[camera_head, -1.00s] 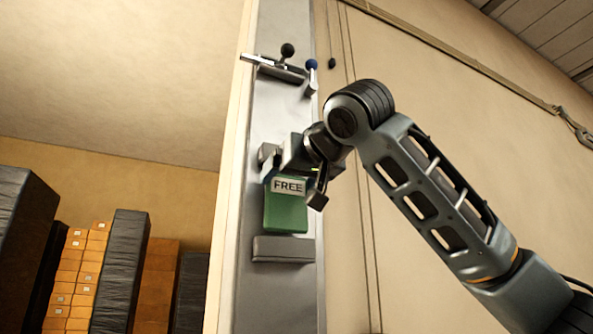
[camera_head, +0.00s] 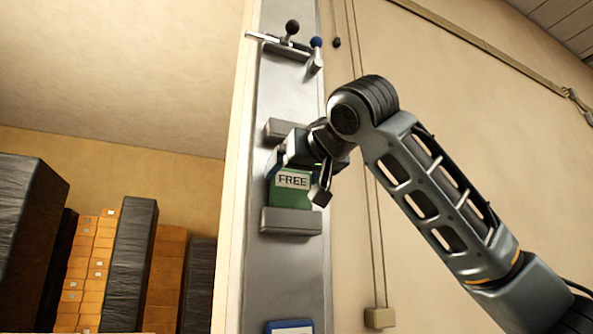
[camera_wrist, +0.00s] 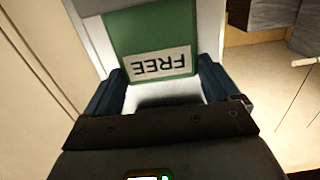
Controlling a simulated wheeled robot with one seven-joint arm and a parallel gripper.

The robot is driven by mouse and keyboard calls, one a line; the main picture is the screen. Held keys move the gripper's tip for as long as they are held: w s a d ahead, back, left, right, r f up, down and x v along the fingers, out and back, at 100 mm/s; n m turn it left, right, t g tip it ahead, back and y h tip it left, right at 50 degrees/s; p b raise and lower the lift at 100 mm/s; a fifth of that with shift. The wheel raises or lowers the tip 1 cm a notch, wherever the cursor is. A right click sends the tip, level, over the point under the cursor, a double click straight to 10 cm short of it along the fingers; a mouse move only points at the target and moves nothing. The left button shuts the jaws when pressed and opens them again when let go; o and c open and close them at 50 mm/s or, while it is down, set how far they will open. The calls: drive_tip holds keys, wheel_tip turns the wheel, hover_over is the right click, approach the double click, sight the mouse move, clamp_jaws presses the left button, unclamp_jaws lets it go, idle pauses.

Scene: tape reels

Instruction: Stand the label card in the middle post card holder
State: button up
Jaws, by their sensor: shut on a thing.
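The green label card (camera_head: 290,196) with a white FREE label is upright against the grey metal post (camera_head: 293,268). My gripper (camera_head: 298,178) is shut on the card's upper part, with a finger at each side edge. The wrist view shows the card (camera_wrist: 150,35) between the two dark blue fingers (camera_wrist: 163,84), its lettering upside down there. A grey card holder (camera_head: 290,221) is on the post directly below my gripper. The card's lower edge is hidden behind the holder's front, and I cannot tell how deep it sits.
Another grey holder bar (camera_head: 284,129) is on the post just above my gripper. A black-knobbed lever (camera_head: 291,28) and a blue-knobbed lever (camera_head: 316,44) stick out higher up. A blue-edged card (camera_head: 289,327) shows lower on the post. Stacked boxes (camera_head: 92,255) stand at left.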

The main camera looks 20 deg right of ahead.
drive_tip(key=o, duration=0.8)
drive_tip(key=shift+c, duration=0.2)
drive_tip(key=s+b, duration=0.1)
drive_tip(key=s, duration=0.6)
drive_tip(key=shift+s+r, duration=0.2)
drive_tip(key=shift+s, duration=0.2)
